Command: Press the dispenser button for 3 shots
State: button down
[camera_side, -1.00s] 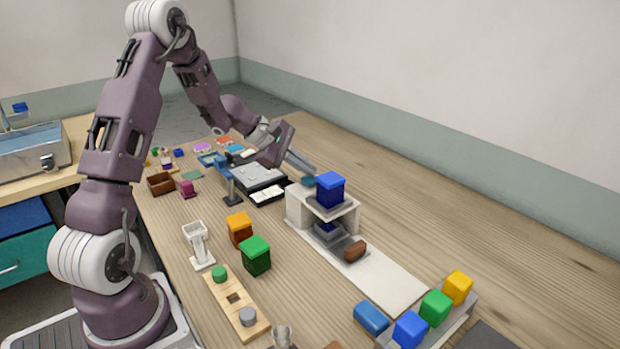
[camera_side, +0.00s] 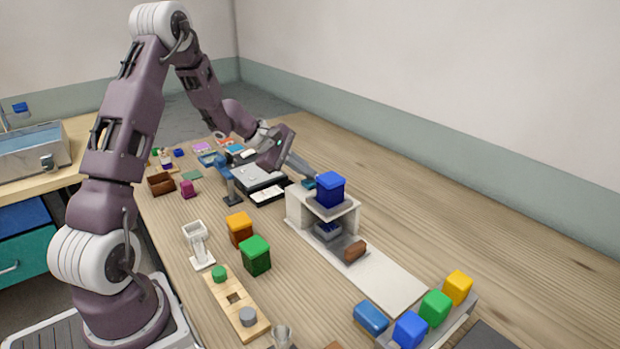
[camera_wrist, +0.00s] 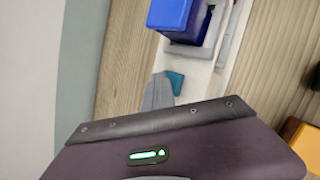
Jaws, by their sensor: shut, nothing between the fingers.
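The dispenser is a pale grey stand (camera_side: 297,206) with a blue block (camera_side: 330,187) on top. Its teal button (camera_side: 309,184) is on the left of the blue block; it also shows in the wrist view (camera_wrist: 175,82). My gripper (camera_side: 314,172) is shut and empty, with its fingertips close by the button. In the wrist view its grey fingers (camera_wrist: 158,92) end right beside the button; I cannot tell whether they touch it. A small blue-grey piece (camera_side: 327,231) sits under the dispenser's shelf, partly in shade.
A rack with coloured blocks (camera_side: 436,307) is at the front right. The table right of the dispenser is bare.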

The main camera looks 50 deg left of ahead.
aim_at(306, 181)
jog(key=shift+r, duration=1.1)
jog(key=shift+r, duration=2.55)
